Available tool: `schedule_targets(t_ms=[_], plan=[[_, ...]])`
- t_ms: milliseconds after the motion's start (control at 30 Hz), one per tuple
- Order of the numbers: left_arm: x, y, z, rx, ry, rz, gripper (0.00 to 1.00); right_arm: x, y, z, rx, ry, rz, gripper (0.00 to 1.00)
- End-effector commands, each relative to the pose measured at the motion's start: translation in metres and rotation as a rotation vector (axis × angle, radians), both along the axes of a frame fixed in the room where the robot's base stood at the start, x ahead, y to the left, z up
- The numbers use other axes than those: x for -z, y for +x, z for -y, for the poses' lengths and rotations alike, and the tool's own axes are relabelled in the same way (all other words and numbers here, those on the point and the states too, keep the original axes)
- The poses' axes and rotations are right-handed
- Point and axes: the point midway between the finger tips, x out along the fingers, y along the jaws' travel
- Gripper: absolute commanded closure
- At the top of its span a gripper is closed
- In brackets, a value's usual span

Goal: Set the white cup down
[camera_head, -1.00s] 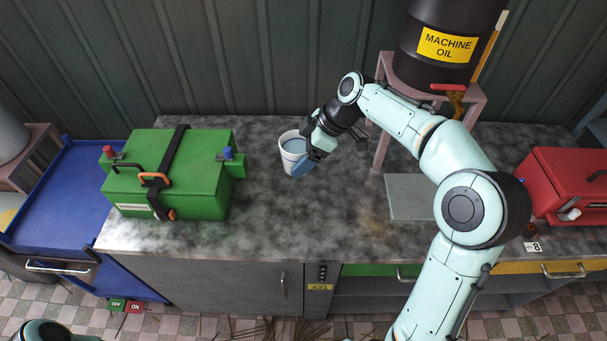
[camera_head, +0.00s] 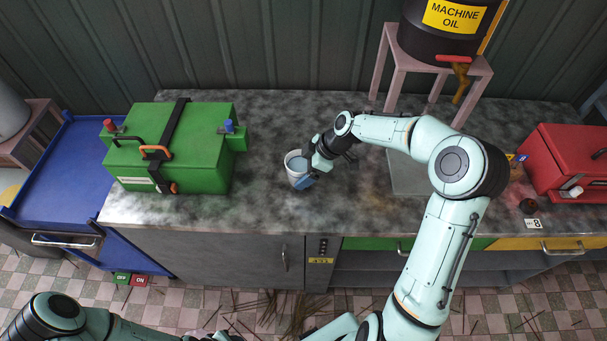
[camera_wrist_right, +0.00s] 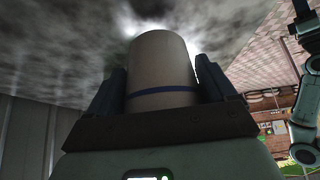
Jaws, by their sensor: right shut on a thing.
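The white cup (camera_head: 293,170) shows over the grey mottled counter (camera_head: 260,200), right of the green box, with a bluish-grey inside. It looks upright. My right gripper (camera_head: 308,178) is shut on its side from the right. In the right wrist view the cup (camera_wrist_right: 160,75), with a dark blue band, sits between both fingers. Whether its base touches the counter I cannot tell. My left gripper is out of view; only part of my left arm shows at the lower left.
A green box (camera_head: 190,140) stands at the left. A pink stand (camera_head: 480,68) holds the machine oil drum (camera_head: 430,38) at the back right. A red box (camera_head: 570,160) is at the far right. The counter in front of the cup is clear.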

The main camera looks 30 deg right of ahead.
Motion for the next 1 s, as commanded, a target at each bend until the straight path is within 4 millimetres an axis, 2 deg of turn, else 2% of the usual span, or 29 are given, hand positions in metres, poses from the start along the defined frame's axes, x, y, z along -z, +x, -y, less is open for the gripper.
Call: schedule_targets(t_ms=[100,200,633,667,700,1000], plan=[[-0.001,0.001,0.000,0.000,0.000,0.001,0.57,0.019,0.000,0.000,0.001,0.002,-0.002,0.69],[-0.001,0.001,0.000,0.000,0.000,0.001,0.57,0.027,0.000,0.000,-0.001,0.001,0.000,0.69],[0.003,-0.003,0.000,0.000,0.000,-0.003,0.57,0.033,0.000,0.000,-0.001,0.000,0.000,0.69],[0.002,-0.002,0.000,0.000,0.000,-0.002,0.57,0.032,0.000,0.000,-0.001,0.000,-0.001,0.06],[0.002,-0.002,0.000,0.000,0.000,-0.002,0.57,0.032,0.000,0.000,-0.001,0.000,-0.001,0.00],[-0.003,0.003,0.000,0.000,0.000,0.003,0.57,0.026,0.001,0.000,0.000,0.000,0.000,0.00]])
